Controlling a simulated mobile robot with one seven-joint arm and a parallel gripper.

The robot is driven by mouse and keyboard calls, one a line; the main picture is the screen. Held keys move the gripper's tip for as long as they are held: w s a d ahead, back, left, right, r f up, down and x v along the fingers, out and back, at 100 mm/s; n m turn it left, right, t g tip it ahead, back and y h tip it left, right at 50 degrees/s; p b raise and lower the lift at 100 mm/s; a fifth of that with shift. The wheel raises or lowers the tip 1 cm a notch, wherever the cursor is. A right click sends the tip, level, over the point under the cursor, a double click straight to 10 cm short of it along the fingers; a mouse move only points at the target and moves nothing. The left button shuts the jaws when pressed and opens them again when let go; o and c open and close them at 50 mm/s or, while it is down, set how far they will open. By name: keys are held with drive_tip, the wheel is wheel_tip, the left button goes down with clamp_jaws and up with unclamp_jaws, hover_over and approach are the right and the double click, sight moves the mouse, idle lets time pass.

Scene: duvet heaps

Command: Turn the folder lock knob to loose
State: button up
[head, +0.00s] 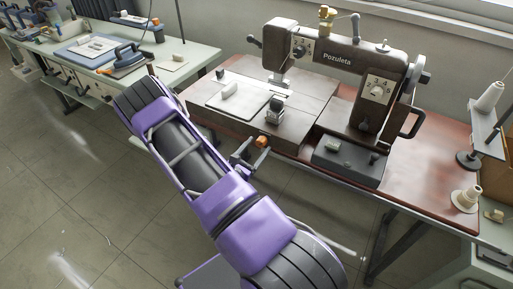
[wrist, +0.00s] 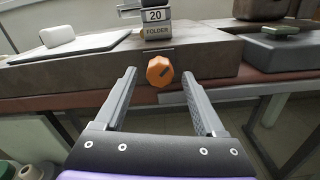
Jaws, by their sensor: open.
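The folder lock knob is an orange, faceted knob (wrist: 160,71) on the front edge of the sewing machine bed. In the wrist view it stands between and beyond my two open fingertips, apart from both. In the head view the orange knob (head: 262,141) is at the bed's front edge, just right of my gripper (head: 245,152). My gripper (wrist: 158,80) is open and empty. A dark mark shows on the knob's face; its setting cannot be read. The folder (wrist: 156,24), labelled "20 FOLDER", sits on the bed above the knob.
The brown "Pozuleta" sewing machine (head: 340,62) stands on a reddish table (head: 430,180). A grey box (head: 350,160) is right of the knob. A white block (head: 230,89) lies on a plate at the bed's left. Thread cones stand far right. Open floor lies in front.

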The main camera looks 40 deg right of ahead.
drive_tip(key=shift+c, duration=0.2)
clamp_jaws()
drive_tip(key=shift+n, duration=0.4)
drive_tip(key=n, duration=0.3)
drive_tip(key=shift+n+p, duration=0.35)
drive_tip(key=shift+n, duration=0.05)
drive_tip(key=n+p, duration=0.1)
drive_tip(key=n, duration=0.3)
drive_tip(key=shift+r, duration=0.1)
drive_tip(key=n, duration=0.5)
drive_tip(key=shift+p, duration=0.3)
drive_tip(key=n, duration=0.4)
drive_tip(key=shift+n, duration=0.3)
